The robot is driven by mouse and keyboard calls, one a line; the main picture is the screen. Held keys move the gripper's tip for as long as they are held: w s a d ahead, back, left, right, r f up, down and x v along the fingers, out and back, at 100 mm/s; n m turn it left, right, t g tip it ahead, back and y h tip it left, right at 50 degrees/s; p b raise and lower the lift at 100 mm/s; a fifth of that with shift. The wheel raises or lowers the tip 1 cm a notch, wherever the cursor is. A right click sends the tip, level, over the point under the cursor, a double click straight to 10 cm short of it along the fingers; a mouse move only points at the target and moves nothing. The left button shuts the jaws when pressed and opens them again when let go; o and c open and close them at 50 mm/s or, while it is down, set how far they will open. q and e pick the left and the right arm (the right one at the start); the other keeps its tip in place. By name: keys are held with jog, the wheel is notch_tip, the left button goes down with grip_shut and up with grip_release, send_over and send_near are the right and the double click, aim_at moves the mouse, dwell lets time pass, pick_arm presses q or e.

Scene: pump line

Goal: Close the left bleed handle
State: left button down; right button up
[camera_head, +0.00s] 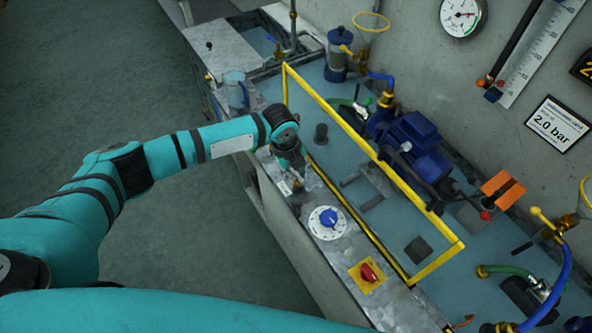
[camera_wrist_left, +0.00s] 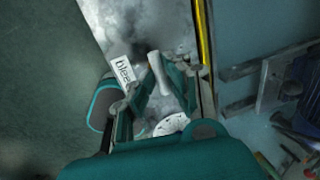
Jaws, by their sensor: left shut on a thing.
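The left bleed handle (camera_wrist_left: 157,72) is a pale grey lever in the left wrist view, beside a white label (camera_wrist_left: 122,69) that reads "bleed". My left gripper (camera_wrist_left: 157,84) has its fingers on both sides of the handle and is shut on it. In the head view my left gripper (camera_head: 292,162) is low over the front ledge, near the white label (camera_head: 285,187). It mostly hides the handle there. I cannot tell the handle's exact angle. My right gripper is not in view.
A white dial with a blue knob (camera_head: 328,221) and a red knob on a yellow plate (camera_head: 368,272) sit along the ledge. A yellow rail (camera_head: 372,150) stands behind it. A blue pump motor (camera_head: 412,142) is beyond the rail. Open floor lies left.

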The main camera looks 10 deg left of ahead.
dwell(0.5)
pick_arm(q)
jog(key=c, duration=1.4)
grip_release()
jog(key=shift+o, duration=0.2)
jog(key=shift+r, duration=0.15)
notch_tip(320, 180, up, 12)
jog(key=s+a, duration=0.1)
jog(key=shift+s+a+f, duration=0.2)
jog(key=shift+s+a, duration=0.1)
jog(key=shift+a, duration=0.05)
